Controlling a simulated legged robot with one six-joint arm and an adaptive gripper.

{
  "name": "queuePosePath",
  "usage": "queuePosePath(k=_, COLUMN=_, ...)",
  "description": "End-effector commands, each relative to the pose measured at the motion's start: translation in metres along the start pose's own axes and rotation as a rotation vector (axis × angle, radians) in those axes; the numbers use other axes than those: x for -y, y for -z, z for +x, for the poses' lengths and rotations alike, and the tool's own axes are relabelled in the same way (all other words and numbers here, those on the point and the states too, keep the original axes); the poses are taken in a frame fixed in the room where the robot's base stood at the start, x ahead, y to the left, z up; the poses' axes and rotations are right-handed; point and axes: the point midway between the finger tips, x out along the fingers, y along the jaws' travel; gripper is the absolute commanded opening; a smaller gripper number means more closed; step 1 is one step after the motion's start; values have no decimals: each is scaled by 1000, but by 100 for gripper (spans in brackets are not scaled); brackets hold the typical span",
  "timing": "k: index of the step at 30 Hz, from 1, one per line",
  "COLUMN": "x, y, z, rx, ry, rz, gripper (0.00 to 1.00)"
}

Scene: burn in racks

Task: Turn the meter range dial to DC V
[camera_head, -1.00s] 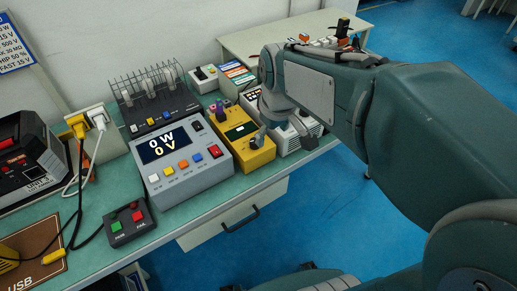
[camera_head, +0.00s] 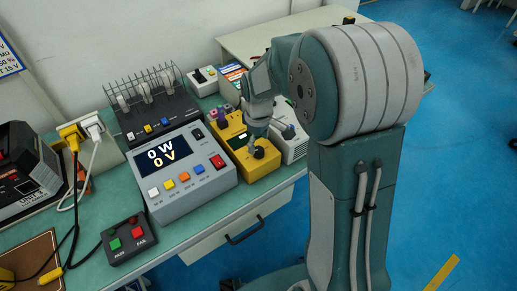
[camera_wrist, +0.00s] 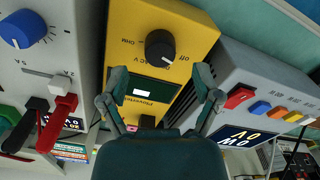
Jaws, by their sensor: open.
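The yellow meter (camera_head: 232,126) stands on the bench between the grey power unit and a pale unit. Its black range dial (camera_head: 259,152) is at the near end. The wrist view shows the meter (camera_wrist: 195,30) face on, with the dial (camera_wrist: 159,45), the labels "off", "AC V" and "OHM", and a dark display (camera_wrist: 145,88).
The grey power unit (camera_head: 185,195) reading 0 W and 0 V stands left of the meter. The pale unit (camera_wrist: 30,75) on the other side has a blue knob and red and black plugs. A wire rack (camera_head: 145,100) stands behind, and a button box (camera_head: 127,238) in front.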

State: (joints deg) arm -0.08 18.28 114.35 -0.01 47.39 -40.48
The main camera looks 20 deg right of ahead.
Motion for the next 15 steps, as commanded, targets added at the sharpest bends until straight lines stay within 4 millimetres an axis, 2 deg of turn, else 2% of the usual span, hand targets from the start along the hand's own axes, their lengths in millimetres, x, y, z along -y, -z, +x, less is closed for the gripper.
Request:
queuePosePath(k=3, x=0, y=0, z=20, rx=3, ry=2, rz=0, gripper=81)
queuePosePath(k=6, x=0, y=0, z=30, rx=1, ry=1, rz=1, gripper=81)
queuePosePath(k=15, x=0, y=0, z=36, rx=0, ry=0, rz=1, gripper=81)
